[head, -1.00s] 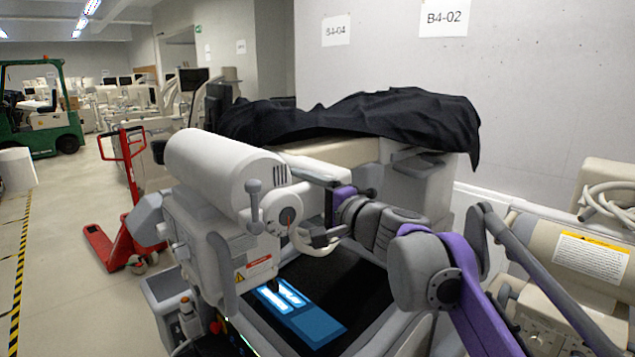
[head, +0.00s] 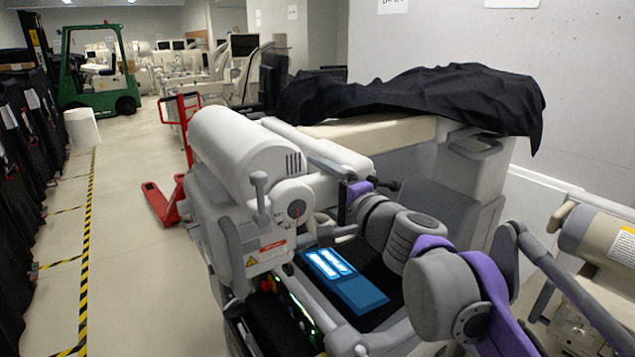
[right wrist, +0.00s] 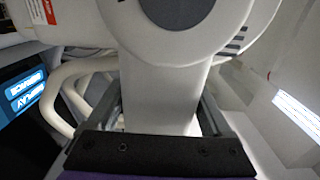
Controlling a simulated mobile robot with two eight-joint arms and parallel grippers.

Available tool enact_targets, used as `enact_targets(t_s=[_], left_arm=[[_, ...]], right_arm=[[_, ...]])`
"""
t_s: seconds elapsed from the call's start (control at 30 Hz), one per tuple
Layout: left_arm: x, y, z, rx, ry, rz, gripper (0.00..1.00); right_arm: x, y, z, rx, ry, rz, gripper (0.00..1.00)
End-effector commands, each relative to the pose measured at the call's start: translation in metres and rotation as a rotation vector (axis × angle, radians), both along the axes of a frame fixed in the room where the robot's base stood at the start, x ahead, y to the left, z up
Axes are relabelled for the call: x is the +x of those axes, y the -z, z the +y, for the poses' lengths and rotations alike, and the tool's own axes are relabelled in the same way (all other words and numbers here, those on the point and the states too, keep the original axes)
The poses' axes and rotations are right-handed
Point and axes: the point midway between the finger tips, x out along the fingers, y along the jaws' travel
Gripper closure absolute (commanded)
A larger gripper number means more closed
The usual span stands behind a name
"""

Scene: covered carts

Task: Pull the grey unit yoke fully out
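The grey unit (head: 235,150) stands left of centre in the head view. It has a white drum on top, a knob handle and a grey arm running right. My right gripper (head: 345,203) reaches it from the right, its fingertips largely hidden in that view. In the right wrist view the dark fingers of my right gripper (right wrist: 160,110) lie along both sides of a pale post, which fills the gap between them. The post looks like part of the grey unit yoke (right wrist: 160,90), and the gripper appears shut on it. My left gripper is not in view.
A cart under a black cover (head: 420,98) stands behind the unit. A lit blue screen (head: 345,282) lies beside the unit. A beige machine (head: 600,245) is close on the right. Left are a red pallet jack (head: 165,200), a green forklift (head: 97,75) and open floor (head: 125,240).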

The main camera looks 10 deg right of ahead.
Motion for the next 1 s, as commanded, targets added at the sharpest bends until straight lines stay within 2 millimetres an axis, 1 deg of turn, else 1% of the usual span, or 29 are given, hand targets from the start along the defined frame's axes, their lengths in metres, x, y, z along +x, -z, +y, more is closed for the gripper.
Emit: enact_targets(t_s=[0.03, 0.07, 0.1, 0.3, 0.43, 0.57, 0.8, 0.9, 1.0], left_arm=[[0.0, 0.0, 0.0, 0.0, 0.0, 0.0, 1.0], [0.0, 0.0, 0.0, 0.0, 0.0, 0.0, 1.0], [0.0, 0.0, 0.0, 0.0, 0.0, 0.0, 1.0], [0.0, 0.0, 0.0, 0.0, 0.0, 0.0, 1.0], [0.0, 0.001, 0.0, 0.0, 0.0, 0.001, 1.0], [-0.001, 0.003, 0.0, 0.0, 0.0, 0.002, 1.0], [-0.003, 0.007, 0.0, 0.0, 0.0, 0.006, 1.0], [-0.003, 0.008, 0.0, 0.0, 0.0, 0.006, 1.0], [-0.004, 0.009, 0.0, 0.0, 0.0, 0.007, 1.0]], right_arm=[[0.0, -0.001, -0.001, 0.0, 0.002, 0.0, 0.07], [0.0, -0.001, -0.001, 0.0, 0.002, 0.0, 0.01], [0.0, -0.001, -0.001, 0.001, 0.002, 0.0, 0.0], [0.0, -0.001, 0.0, 0.001, 0.0, -0.001, 0.0], [-0.009, -0.001, -0.005, 0.001, 0.001, -0.001, 0.0], [-0.03, 0.0, -0.014, 0.002, 0.003, 0.001, 0.0], [-0.074, 0.001, -0.034, 0.002, 0.006, 0.001, 0.0], [-0.087, 0.0, -0.039, 0.001, 0.005, 0.0, 0.0], [-0.095, 0.0, -0.042, 0.001, 0.004, 0.0, 0.0]])
